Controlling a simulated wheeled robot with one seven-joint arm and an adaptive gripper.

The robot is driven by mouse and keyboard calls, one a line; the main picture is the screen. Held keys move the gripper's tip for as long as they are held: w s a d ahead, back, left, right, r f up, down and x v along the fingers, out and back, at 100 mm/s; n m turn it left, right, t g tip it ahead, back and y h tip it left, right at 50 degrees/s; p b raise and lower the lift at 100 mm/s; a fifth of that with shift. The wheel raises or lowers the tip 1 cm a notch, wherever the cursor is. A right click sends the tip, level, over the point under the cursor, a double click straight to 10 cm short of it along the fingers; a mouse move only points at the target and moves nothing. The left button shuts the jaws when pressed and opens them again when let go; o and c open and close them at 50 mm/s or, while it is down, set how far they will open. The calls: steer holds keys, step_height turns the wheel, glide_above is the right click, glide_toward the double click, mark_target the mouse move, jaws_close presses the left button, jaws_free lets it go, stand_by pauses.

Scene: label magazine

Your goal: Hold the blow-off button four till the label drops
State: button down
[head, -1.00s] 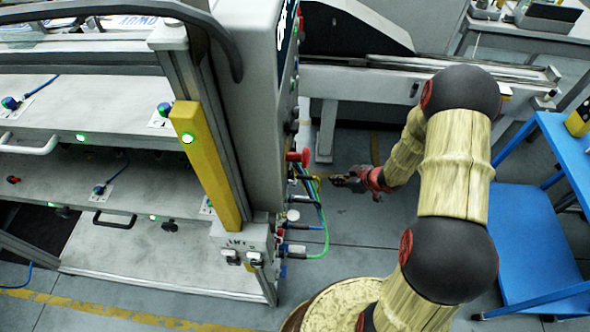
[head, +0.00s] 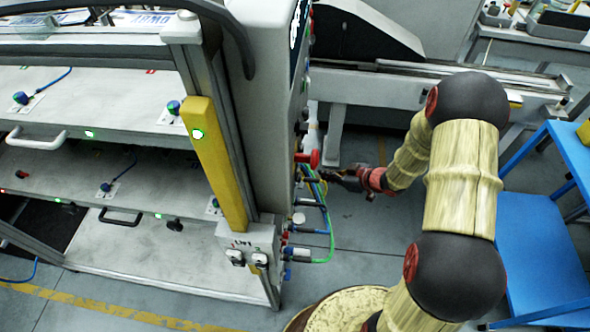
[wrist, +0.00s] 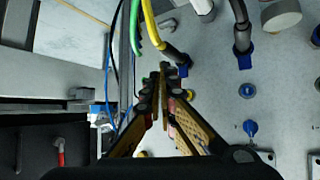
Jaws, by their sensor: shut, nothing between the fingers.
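My gripper (head: 334,176) is shut and empty, beside the side panel of the grey machine cabinet (head: 255,110). In the wrist view its fingertips (wrist: 163,76) are together in front of the light panel (wrist: 215,120), among the hose fittings. A yellow part (wrist: 188,94) shows just right of the fingertips. Blue knobs show further right, one upper (wrist: 247,90) and one lower (wrist: 250,129). I cannot tell which of these is blow-off button four, and no numbers are readable. Whether the fingertips touch the panel is unclear. I cannot make out the label.
Green and yellow hoses (wrist: 150,25) pass close by the fingers. A red handle (head: 309,158) sticks out of the cabinet above the gripper. A blue table (head: 545,240) stands at the right. Floor between cabinet and table is partly clear.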

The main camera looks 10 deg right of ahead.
steer(key=shift+w+a+b, duration=0.2)
steer(key=shift+w+a, duration=0.15)
steer(key=shift+a, duration=0.7)
steer(key=shift+w+a+b, duration=0.25)
steer(key=shift+w+a, duration=0.1)
steer(key=shift+a, duration=0.75)
steer(key=shift+w+a+b, duration=0.2)
steer(key=shift+w+a, duration=0.15)
steer(key=shift+a, duration=0.7)
steer(key=shift+a, duration=0.15)
steer(key=shift+w+a, duration=0.1)
steer(key=shift+a, duration=0.15)
steer(key=shift+w+a+p, duration=0.1)
steer(key=shift+a+p, duration=0.25)
steer(key=shift+a, duration=0.15)
stand_by(0.6)
steer(key=shift+d, duration=0.1)
stand_by(0.4)
steer(key=shift+s+d+f+p, duration=0.15)
steer(key=shift+d+p, duration=0.25)
steer(key=shift+d, duration=0.4)
